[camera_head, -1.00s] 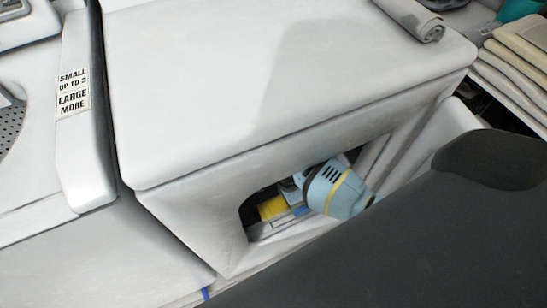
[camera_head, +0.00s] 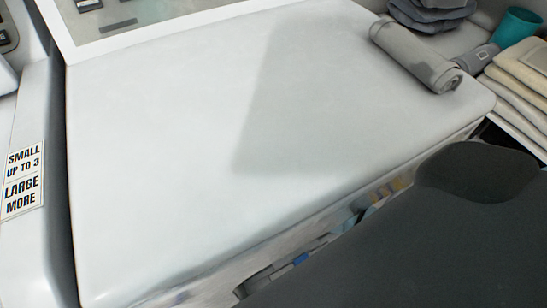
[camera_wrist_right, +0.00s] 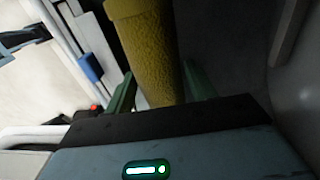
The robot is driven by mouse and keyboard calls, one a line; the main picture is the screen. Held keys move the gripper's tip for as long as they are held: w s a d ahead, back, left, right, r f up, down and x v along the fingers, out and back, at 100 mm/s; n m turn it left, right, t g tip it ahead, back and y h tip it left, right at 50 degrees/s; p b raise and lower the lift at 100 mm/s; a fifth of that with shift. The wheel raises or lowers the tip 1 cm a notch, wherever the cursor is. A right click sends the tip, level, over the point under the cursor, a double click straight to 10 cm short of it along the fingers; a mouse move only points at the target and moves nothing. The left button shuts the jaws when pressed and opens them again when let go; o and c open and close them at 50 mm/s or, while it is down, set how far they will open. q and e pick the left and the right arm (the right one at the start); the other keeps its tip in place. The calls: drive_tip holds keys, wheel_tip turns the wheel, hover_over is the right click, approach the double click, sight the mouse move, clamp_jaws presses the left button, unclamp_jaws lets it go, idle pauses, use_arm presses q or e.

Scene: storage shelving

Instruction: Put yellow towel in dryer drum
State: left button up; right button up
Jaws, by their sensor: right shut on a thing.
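The yellow towel (camera_wrist_right: 148,50) is a rolled, textured bundle in the right wrist view. My right gripper (camera_wrist_right: 160,88) is shut on it, with a green finger on each side of its lower end. The white dryer (camera_head: 190,130) fills the head view, seen from above. Its front opening is almost wholly hidden under the top's front edge, so I cannot tell from here how deep the towel is in the drum. The towel and right gripper are not clear in the head view. My left gripper is not identifiable in either view.
A grey rolled towel (camera_head: 415,57) lies on the dryer top at the back right. A teal cup (camera_head: 518,30) and stacked beige towels (camera_head: 522,82) stand further right. A labelled white machine (camera_head: 22,180) adjoins on the left. A dark rounded surface covers the lower right.

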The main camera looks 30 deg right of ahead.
wheel_tip(320, 180, down, 5)
drive_tip(key=shift+r+b, duration=0.1)
drive_tip(key=shift+b, duration=0.8)
drive_tip(key=shift+f, duration=0.25)
wheel_tip(320, 180, down, 4)
drive_tip(key=shift+r+b, duration=0.15)
drive_tip(key=shift+b, duration=0.95)
use_arm(q)
drive_tip(key=f, duration=0.1)
drive_tip(key=w+f, duration=0.1)
drive_tip(key=f, duration=0.1)
drive_tip(key=shift+a+f, duration=0.2)
drive_tip(key=shift+f, duration=0.05)
drive_tip(key=shift+w, duration=0.1)
drive_tip(key=shift+w+f, duration=0.1)
drive_tip(key=shift+f, duration=0.1)
use_arm(e)
drive_tip(key=shift+f, duration=0.4)
use_arm(q)
drive_tip(key=shift+f+b, duration=0.1)
drive_tip(key=shift+b, duration=0.2)
use_arm(e)
drive_tip(key=shift+f, duration=0.25)
